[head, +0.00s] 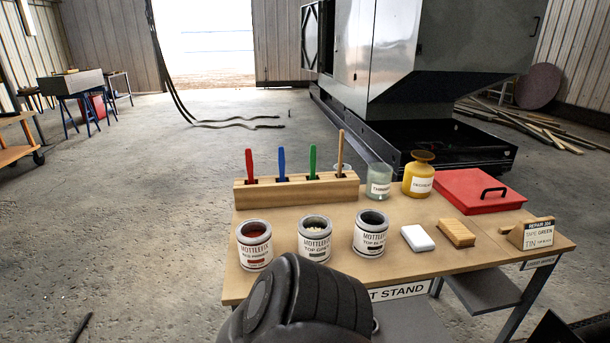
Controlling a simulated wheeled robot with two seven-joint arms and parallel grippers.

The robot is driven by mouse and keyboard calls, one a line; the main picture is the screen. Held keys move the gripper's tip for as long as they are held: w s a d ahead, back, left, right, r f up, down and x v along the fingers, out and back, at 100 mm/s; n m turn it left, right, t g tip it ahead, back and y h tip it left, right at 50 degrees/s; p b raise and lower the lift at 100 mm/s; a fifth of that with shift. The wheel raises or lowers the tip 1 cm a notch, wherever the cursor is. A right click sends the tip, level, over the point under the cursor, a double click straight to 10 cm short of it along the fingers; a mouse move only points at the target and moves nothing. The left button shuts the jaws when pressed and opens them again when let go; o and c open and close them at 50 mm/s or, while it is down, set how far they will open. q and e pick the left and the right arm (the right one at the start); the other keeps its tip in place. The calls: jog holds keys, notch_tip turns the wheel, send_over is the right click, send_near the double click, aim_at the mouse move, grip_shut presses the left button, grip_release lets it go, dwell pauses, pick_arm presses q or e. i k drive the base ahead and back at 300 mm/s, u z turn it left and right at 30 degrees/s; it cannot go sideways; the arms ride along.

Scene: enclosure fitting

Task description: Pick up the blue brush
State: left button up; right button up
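The blue brush (281,164) stands upright in a wooden holder block (330,190) at the back left of the work table. Its blue handle sticks up; its lower end is hidden in the block. A red brush (249,164) stands to its left and a green brush (312,161) to its right. A wooden-handled brush (340,152) stands at the block's right end. Neither of my grippers shows; a dark, rounded part of my own arm fills the bottom middle and covers part of the table's front edge.
Three labelled tins (255,255) stand in front of the holder. A glass jar (379,184), a yellow bottle (418,177) and a red case (480,190) are to its right. A white block (417,238), a wooden brush (457,233) and a sign (535,234) lie nearer the front right.

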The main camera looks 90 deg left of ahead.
aim_at(281, 152)
jog(key=u, duration=2.9)
jog(key=i, duration=0.45)
jog(key=u, duration=0.05)
jog(key=k, duration=0.5)
jog(key=u, duration=2.1)
jog(key=i, duration=1.7)
jog(key=z, duration=1.05)
